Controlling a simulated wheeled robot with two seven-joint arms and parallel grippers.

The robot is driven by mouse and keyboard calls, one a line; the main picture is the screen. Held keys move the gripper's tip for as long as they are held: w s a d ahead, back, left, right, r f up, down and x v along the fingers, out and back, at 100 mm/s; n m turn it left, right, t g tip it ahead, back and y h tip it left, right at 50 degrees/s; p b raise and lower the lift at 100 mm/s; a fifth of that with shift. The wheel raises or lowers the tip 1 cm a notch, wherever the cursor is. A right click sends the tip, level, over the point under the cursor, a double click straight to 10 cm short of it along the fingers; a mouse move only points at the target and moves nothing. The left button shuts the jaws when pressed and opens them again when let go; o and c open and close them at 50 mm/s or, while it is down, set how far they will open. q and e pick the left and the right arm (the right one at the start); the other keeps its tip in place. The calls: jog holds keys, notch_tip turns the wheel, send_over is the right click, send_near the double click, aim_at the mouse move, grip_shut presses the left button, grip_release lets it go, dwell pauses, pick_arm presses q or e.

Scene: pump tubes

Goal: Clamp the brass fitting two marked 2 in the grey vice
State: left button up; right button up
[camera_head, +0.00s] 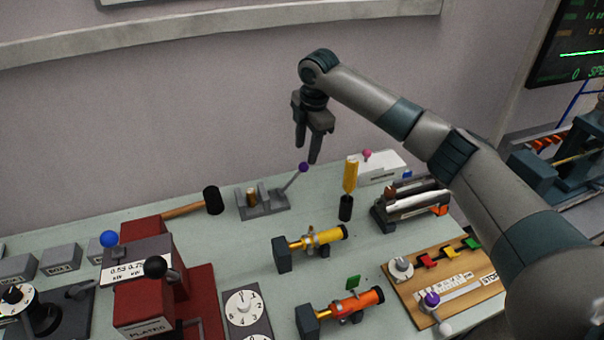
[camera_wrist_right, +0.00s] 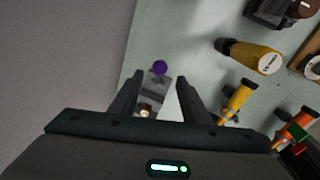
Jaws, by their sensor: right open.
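The grey vice (camera_head: 275,208) stands at the back of the bench, with a lever ending in a purple knob (camera_head: 303,167) tilted up to the right. A small brass piece (camera_head: 252,198) stands upright between its grey blocks; I cannot read a mark on it or tell whether it is clamped. My right gripper (camera_head: 307,151) is open and empty, pointing down above the vice near the wall. In the right wrist view, the vice (camera_wrist_right: 157,88), purple knob (camera_wrist_right: 160,67) and brass piece (camera_wrist_right: 145,112) show between the open fingers. My left gripper is not in view.
A hammer (camera_head: 211,200) lies left of the vice. A yellow-handled tool (camera_head: 350,175) stands upright to its right. Yellow (camera_head: 325,237) and orange (camera_head: 360,304) tube assemblies lie in front. A red press (camera_head: 150,300) stands front left, and a wooden board (camera_head: 470,285) lies right.

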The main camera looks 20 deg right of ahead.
aim_at(293, 180)
jog(key=f+p, duration=0.1)
jog(key=f, duration=0.3)
jog(key=w+f+p, duration=0.1)
jog(key=f, duration=0.3)
jog(key=w+f+p, duration=0.1)
jog(key=f, duration=0.3)
jog(key=shift+w+a+f, duration=0.2)
jog(key=shift+a+f, duration=0.05)
grip_shut()
